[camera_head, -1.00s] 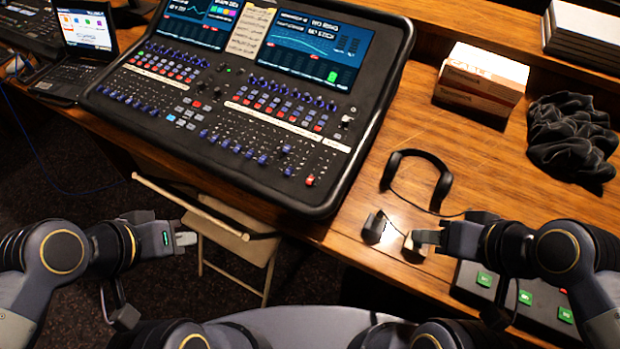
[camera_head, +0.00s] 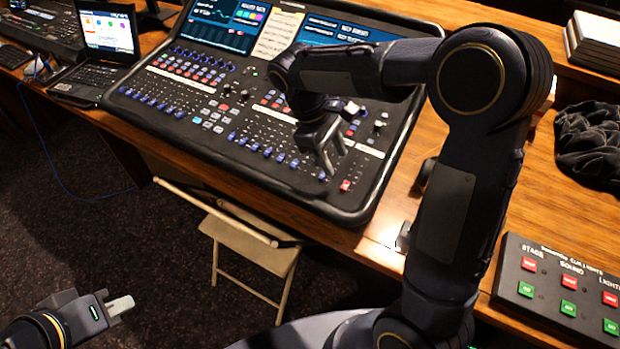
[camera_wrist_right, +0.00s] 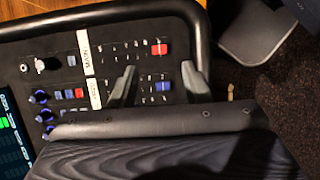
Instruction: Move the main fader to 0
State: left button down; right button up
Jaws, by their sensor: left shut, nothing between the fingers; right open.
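The mixing desk (camera_head: 150,112) stands on the wooden table. The main fader's red cap (camera_head: 346,185) sits at the near end of its track, by the desk's front right corner. In the right wrist view the red cap (camera_wrist_right: 158,49) lies in the row beside the MAIN label (camera_wrist_right: 85,52). My right gripper (camera_head: 335,168) is open and points down over the desk's front right, close to the red cap. In its wrist view the two fingers (camera_wrist_right: 158,74) are spread, with the cap slightly above the gap between them. My left gripper (camera_head: 122,305) is shut and empty, low at the left, away from the desk.
Blue fader caps (camera_head: 256,148) stand in a row left of the red one. My right arm hides part of the desk and table. A cue-light box (camera_head: 560,290) is at the right, a laptop (camera_head: 105,50) at the left, and a folding chair (camera_head: 250,240) in front.

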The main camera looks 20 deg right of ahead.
aim_at(345, 185)
jog(key=x, duration=0.8)
jog(key=shift+w+a, duration=0.2)
jog(key=shift+w, duration=0.05)
grip_shut()
